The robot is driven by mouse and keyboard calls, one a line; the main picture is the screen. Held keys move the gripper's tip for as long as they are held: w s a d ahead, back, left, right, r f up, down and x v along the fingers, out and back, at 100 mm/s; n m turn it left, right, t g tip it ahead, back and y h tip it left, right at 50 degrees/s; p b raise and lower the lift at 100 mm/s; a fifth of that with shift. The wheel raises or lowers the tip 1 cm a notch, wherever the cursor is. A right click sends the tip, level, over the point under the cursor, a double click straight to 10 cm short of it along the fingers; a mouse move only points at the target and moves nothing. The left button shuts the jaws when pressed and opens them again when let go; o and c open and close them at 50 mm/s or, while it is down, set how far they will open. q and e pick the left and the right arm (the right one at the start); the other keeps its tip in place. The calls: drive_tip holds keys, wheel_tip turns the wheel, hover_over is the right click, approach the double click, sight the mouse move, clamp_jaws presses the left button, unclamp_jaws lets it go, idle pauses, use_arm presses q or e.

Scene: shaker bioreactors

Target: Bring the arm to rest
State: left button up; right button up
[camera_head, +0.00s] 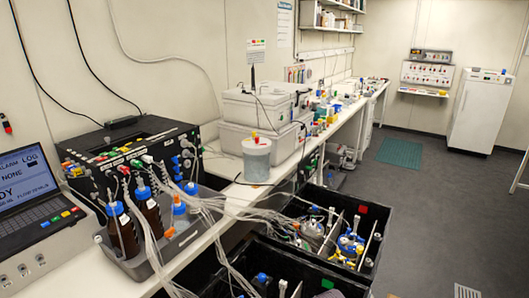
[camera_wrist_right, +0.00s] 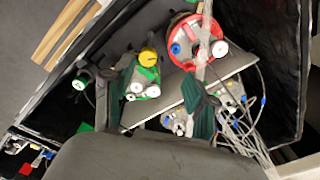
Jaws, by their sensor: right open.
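My right gripper (camera_wrist_right: 160,97) shows in the right wrist view with its two green-padded fingers apart. Nothing is held between them. Behind the fingers is a black bin (camera_wrist_right: 262,35) with a red-topped vessel (camera_wrist_right: 183,28), a yellow-capped part (camera_wrist_right: 148,56) and tubing. I cannot tell how far the fingers are from these, or whether they touch. The dark gripper body hides the lower middle of that view. Neither gripper shows in the head view, and my left gripper is in no view.
In the head view, two black bins (camera_head: 372,212) with vessels and tubes stand beside the long white bench (camera_head: 240,194). The bench carries a laptop-like panel (camera_head: 38,205), brown bottles (camera_head: 122,232) and grey boxes (camera_head: 262,108). The grey floor (camera_head: 440,220) at right is largely clear.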

drive_tip(key=shift+n+t+y, duration=0.4)
drive_tip(key=shift+n+t, duration=0.1)
drive_tip(key=shift+t, duration=0.2)
drive_tip(key=s, duration=0.7)
drive_tip(key=s+d+r, duration=0.1)
drive_tip(key=s, duration=0.3)
drive_tip(key=shift+s, duration=0.3)
drive_tip(key=s+d+r+t+h, duration=0.1)
drive_tip(key=s+d+r, duration=0.25)
drive_tip(key=s, duration=0.25)
drive_tip(key=s+d+r+t, duration=0.1)
drive_tip(key=s+d+r, duration=0.1)
drive_tip(key=s+r, duration=0.25)
wheel_tip(320, 180, down, 33)
drive_tip(key=s+g+b, duration=0.2)
drive_tip(key=b, duration=0.3)
drive_tip(key=s+d+f+n+b, duration=0.1)
drive_tip(key=s+d+f+b, duration=0.2)
drive_tip(key=s+f, duration=1.3)
wheel_tip(320, 180, down, 3)
drive_tip(key=shift+s+r+g+b, duration=0.1)
drive_tip(key=shift+s+g+b, duration=0.05)
drive_tip(key=shift+g+b, duration=0.25)
